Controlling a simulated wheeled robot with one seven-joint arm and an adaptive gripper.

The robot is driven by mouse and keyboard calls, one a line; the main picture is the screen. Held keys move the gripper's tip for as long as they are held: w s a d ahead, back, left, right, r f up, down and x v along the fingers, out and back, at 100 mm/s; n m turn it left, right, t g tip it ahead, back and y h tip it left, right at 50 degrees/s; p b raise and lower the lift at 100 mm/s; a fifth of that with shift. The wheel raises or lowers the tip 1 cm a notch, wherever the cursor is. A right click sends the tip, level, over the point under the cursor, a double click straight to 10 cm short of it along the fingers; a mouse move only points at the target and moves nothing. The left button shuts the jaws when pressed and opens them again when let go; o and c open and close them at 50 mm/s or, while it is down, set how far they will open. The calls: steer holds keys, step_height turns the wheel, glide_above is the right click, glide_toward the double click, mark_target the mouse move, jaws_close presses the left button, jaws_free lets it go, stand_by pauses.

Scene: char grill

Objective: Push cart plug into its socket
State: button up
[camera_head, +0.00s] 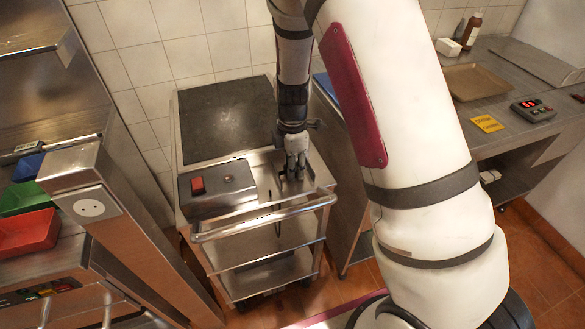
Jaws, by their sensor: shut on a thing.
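My gripper (292,174) points down over the right front of the cart top, beside the control box. It is shut on the cart plug, a small dark shape at the fingertips that is mostly hidden by the fingers. The white round socket (91,208) is on the slanting steel post to the left of the cart, well apart from my gripper.
The control box (213,189) has a red switch. The cart's front handle rail (265,217) runs just in front of my gripper. Red (27,233) and green (27,199) bins are at the left.

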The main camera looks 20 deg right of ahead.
step_height(320, 180, up, 10)
stand_by(0.5)
steer(key=m, duration=0.1)
steer(key=f+m, duration=0.1)
steer(key=m, duration=0.1)
steer(key=shift+f, duration=0.25)
steer(key=m, duration=0.1)
steer(key=f+m, duration=0.1)
steer(key=m, duration=0.2)
steer(key=shift+s+f+m, duration=0.1)
steer(key=shift+f+m, duration=0.2)
steer(key=shift+f, duration=0.05)
step_height(320, 180, down, 2)
steer(key=m, duration=0.6)
steer(key=shift+s+d+f, duration=0.1)
steer(key=shift+f, duration=0.1)
steer(key=m, duration=0.1)
steer(key=f+m, duration=0.1)
steer(key=m, duration=0.2)
steer(key=shift+s+f, duration=0.1)
steer(key=shift+f, duration=0.15)
steer(key=shift+r, duration=0.1)
